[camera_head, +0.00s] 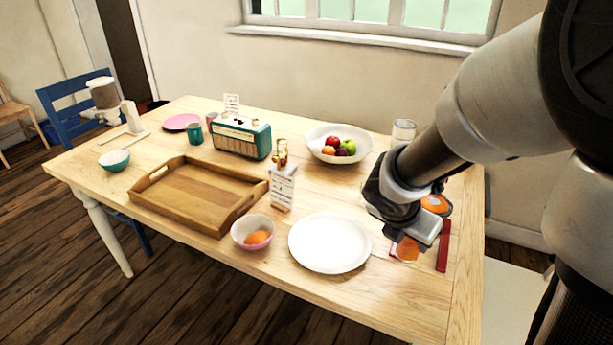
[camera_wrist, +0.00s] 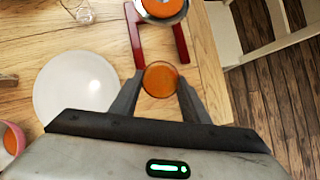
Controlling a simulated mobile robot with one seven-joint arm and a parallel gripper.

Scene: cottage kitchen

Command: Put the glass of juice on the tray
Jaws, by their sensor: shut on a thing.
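My gripper (camera_wrist: 160,85) is shut on a glass of orange juice (camera_wrist: 161,79), with one finger on each side of it. In the head view the juice glass (camera_head: 408,249) shows below my gripper (camera_head: 405,240), at the right part of the table, right of the white plate. I cannot tell whether the glass touches the table. The wooden tray (camera_head: 200,229) lies on the left part of the table. Its floor is empty and it has raised sides with handle slots.
A white plate (camera_head: 330,243), a bowl with an orange fruit (camera_head: 238,231) and a white card stand (camera_head: 282,188) lie between glass and tray. A fruit bowl (camera_head: 317,150) and green radio (camera_head: 241,136) stand behind. A red frame (camera_wrist: 137,40) holds a round orange-filled thing (camera_wrist: 160,8).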

